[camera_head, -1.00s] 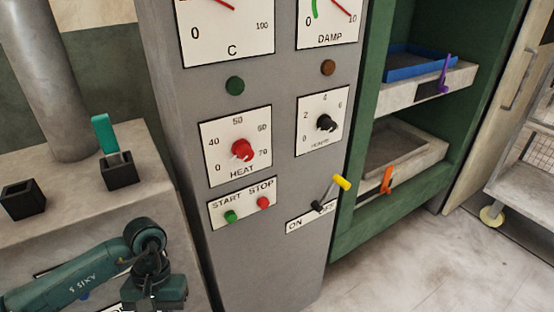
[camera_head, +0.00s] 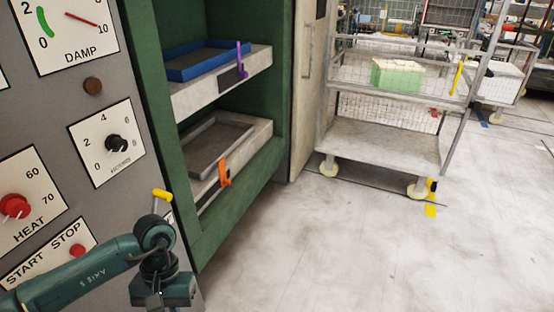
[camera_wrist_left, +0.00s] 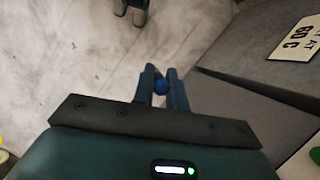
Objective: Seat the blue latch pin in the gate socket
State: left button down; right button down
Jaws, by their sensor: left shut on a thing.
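The blue latch pin (camera_wrist_left: 161,87) shows as a small round blue end between the fingers of my left gripper (camera_wrist_left: 161,74) in the left wrist view. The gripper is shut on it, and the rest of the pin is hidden. In the head view, my left wrist is at the bottom left in front of the control panel; the fingers and pin cannot be made out there. The gate socket cannot be clearly picked out in either view.
The grey control panel (camera_head: 110,210) stands left, its yellow-tipped lever (camera_head: 162,195) just behind my arm.

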aim_at(476, 109)
jog(key=i+l+z, duration=0.2)
jog(key=l+z, duration=0.3)
jog(key=i+l+z, duration=0.25)
jog(key=z, duration=0.25)
jog(key=i+l+z, duration=0.35)
jog(key=z, duration=0.15)
jog(key=i+l+z, duration=0.2)
jog(key=i+z, duration=0.25)
jog(key=i+l+u, duration=0.2)
jog(key=i, duration=0.35)
jog(key=i+l+u, duration=0.2)
jog(key=i, duration=0.3)
jog(key=i+l+u, duration=0.8)
jog(key=k+j, duration=0.05)
jog(key=j, duration=0.05)
